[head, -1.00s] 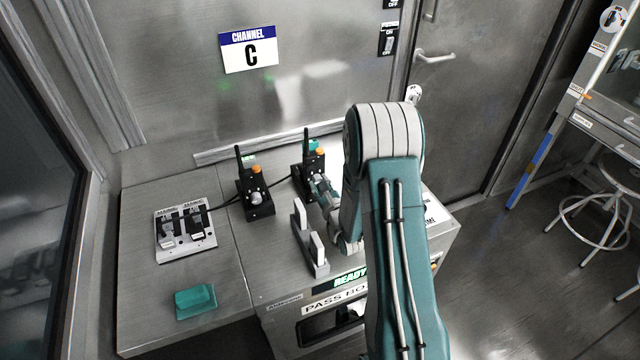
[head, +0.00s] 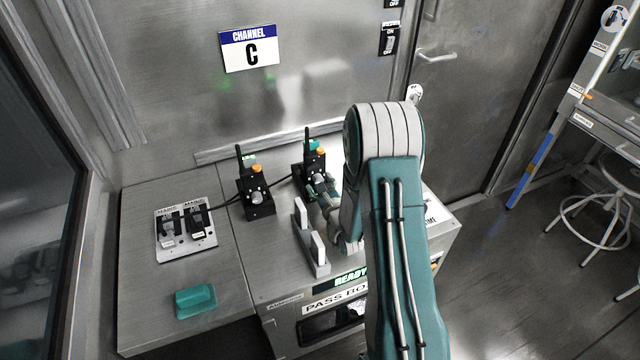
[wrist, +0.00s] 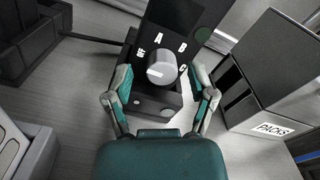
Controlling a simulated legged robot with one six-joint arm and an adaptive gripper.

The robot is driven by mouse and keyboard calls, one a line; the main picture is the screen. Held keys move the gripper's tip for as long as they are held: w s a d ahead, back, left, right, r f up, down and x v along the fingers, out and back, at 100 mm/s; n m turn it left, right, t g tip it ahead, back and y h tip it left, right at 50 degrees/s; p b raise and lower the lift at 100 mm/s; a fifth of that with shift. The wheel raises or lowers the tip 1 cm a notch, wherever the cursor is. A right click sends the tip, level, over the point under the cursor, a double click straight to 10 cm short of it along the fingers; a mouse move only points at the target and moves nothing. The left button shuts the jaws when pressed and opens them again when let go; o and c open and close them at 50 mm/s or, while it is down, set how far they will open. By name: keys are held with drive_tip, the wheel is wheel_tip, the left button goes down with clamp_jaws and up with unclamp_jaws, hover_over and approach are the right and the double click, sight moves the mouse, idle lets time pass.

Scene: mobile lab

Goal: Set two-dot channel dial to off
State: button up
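A black radio with an orange button (head: 320,151) and antenna stands at the back of the bench. Its silver dial (wrist: 161,67) shows in the wrist view, with the labels OFF, A, B and C around it. I cannot clearly tell where the dial's pointer sits. My gripper (wrist: 159,84) is open, its two teal fingertips on either side of the dial, with visible gaps. In the head view my gripper (head: 322,188) is in front of this radio and partly hides its dial. A second, similar radio (head: 254,192) stands to the left. I cannot make out dot marks clearly on either.
A grey slotted holder (head: 312,245) stands close in front of my gripper. A switch box (head: 186,238) and a teal block (head: 195,300) lie to the left. A dark box labelled PACKS (wrist: 270,75) stands right of the radio in the wrist view. A cable runs behind.

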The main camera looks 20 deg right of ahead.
drive_tip(key=s, duration=1.2)
idle(0.4)
